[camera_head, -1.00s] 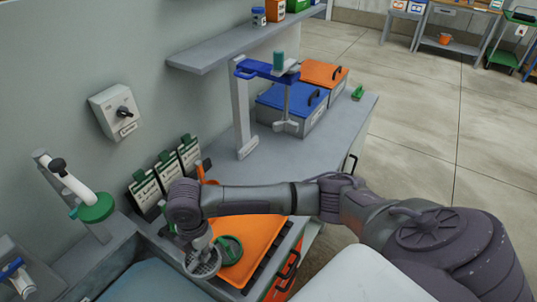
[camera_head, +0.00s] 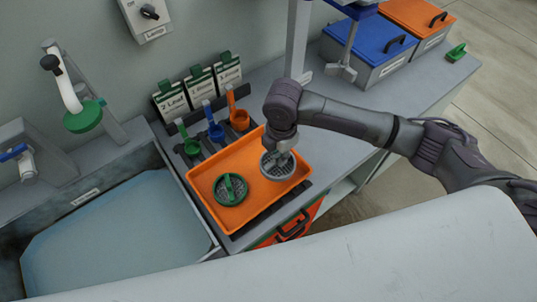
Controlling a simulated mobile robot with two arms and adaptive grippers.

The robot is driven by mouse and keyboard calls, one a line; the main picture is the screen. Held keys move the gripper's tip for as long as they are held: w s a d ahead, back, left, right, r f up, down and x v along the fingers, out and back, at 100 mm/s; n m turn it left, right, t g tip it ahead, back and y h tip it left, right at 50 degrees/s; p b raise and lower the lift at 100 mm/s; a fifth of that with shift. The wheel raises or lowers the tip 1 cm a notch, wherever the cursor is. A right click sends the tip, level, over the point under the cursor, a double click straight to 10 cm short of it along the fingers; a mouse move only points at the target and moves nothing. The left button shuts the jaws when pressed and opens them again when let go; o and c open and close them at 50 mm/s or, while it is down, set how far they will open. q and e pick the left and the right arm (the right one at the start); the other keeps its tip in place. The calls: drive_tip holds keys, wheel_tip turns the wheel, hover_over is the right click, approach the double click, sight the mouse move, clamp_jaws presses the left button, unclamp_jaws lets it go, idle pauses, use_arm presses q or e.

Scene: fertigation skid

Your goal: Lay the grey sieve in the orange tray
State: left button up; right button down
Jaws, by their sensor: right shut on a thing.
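The grey sieve (camera_head: 277,172), round with a mesh face, is at the right part of the orange tray (camera_head: 252,218). My right gripper (camera_head: 281,154) comes down on it from above and is shut on it, hiding part of its top. The sieve overlaps the tray's inside in the picture; I cannot tell whether it touches the tray floor. A green round sieve-like piece (camera_head: 231,189) lies in the tray to the left, apart from the grey sieve. My left gripper is not in view.
Green (camera_head: 192,147), blue (camera_head: 215,131) and orange (camera_head: 239,119) scoops stand behind the tray, below several labelled cards (camera_head: 200,88). A sink (camera_head: 120,235) with a tap is at the left. Blue (camera_head: 368,52) and orange (camera_head: 418,20) lidded boxes stand at the back right.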

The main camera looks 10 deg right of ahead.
sight(270, 155)
drive_tip(key=w+f, duration=0.1)
drive_tip(key=w, duration=0.2)
drive_tip(key=w+a+f, duration=0.1)
drive_tip(key=shift+w+f, duration=0.15)
drive_tip(key=shift+f, duration=0.15)
drive_tip(key=shift+w+a+f+p, duration=0.2)
drive_tip(key=shift+w+f+p, duration=0.1)
drive_tip(key=shift+f+p, duration=0.05)
wheel_tip(270, 155, down, 3)
drive_tip(key=shift+f+p, duration=0.1)
drive_tip(key=shift+p, duration=0.45)
drive_tip(key=shift+f, duration=0.3)
drive_tip(key=shift+f, duration=0.2)
drive_tip(key=c, duration=1.2)
unclamp_jaws()
drive_tip(key=shift+r, duration=0.1)
